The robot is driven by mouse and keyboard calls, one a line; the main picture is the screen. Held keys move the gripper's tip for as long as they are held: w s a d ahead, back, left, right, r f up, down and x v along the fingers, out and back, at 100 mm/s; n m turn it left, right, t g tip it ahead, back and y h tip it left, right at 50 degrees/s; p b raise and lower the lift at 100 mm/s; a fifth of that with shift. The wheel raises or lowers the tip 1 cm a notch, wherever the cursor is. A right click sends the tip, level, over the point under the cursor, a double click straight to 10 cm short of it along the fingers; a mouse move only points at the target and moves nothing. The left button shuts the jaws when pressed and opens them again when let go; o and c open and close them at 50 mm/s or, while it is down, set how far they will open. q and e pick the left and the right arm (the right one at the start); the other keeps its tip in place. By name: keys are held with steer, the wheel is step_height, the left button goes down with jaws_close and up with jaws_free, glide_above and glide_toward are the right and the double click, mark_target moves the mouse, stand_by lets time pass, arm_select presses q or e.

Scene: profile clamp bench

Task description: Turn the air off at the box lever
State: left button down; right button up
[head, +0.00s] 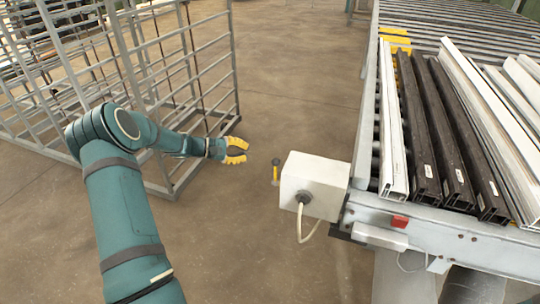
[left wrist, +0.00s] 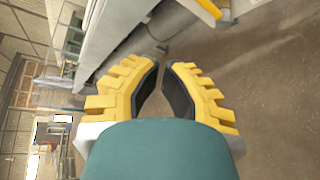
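The white box (head: 318,180) is fixed at the near left corner of the roller bench. Its lever (head: 276,174), yellow with a dark round end, sticks out on the box's left side. My left gripper (head: 245,151) has yellow fingers and is a short way left of the lever, not touching it. The fingers are apart with nothing between them. In the left wrist view the two fingers (left wrist: 162,66) show dark pads with a gap. I cannot tell whether the yellow bar (left wrist: 209,8) at the top there is the lever. My right gripper is out of view.
The roller bench (head: 480,248) carries white and dark profiles (head: 430,130). A red block (head: 400,222) is on its front edge. A pale cable (head: 302,225) hangs from the box. A grey wire rack (head: 236,70) stands behind my left arm. Open floor lies between rack and bench.

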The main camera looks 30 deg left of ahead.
mark_target(276, 172)
arm_select(q)
steer(key=w+d+f+p, duration=0.1)
steer(key=w+d, duration=0.3)
steer(key=d, duration=0.4)
steer(key=shift+d, duration=0.25)
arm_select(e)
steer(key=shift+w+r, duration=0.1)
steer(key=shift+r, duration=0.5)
arm_select(q)
steer(key=shift+w+f, duration=0.1)
steer(key=shift+f, duration=0.05)
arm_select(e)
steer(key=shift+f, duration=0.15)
arm_select(q)
steer(key=shift+s+t+b, duration=0.3)
steer(key=shift+b, duration=0.45)
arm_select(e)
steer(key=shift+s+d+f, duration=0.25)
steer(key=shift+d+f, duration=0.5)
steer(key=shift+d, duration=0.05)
